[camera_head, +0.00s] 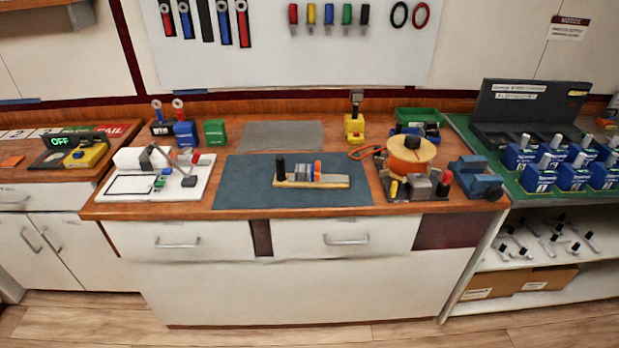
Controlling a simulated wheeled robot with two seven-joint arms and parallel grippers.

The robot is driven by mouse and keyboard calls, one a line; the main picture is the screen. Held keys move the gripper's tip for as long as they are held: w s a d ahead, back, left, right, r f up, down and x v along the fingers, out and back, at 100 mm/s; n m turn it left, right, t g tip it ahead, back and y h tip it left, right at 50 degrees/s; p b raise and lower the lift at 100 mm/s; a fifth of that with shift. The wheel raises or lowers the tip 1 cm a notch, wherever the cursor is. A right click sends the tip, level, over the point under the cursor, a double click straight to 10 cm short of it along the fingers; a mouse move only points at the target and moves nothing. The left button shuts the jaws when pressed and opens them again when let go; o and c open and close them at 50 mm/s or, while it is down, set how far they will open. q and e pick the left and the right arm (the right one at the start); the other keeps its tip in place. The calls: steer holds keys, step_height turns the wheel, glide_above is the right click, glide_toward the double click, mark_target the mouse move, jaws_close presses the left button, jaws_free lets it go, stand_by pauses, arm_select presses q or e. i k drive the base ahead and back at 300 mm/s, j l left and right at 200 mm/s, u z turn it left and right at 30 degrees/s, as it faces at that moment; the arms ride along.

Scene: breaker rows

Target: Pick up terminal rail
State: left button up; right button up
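What looks like the terminal rail (333,182) lies on a dark blue-grey mat (240,190) in the middle of the wooden bench. It is a long, pale yellow strip running left to right. A black upright post stands near its left end, with grey, blue and orange blocks beside it along the strip. Its right end is bare on top. Nothing is touching it from above. Neither of my grippers shows in the head view.
A white board with small parts (128,186) lies left of the mat. An orange spool on a dark base (410,155) and a blue vise-like block (477,181) stand to the right. A grey mat (282,135) behind is bare. Blue breaker units (540,178) fill the right bench.

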mark_target(304, 176)
steer(key=i, duration=1.25)
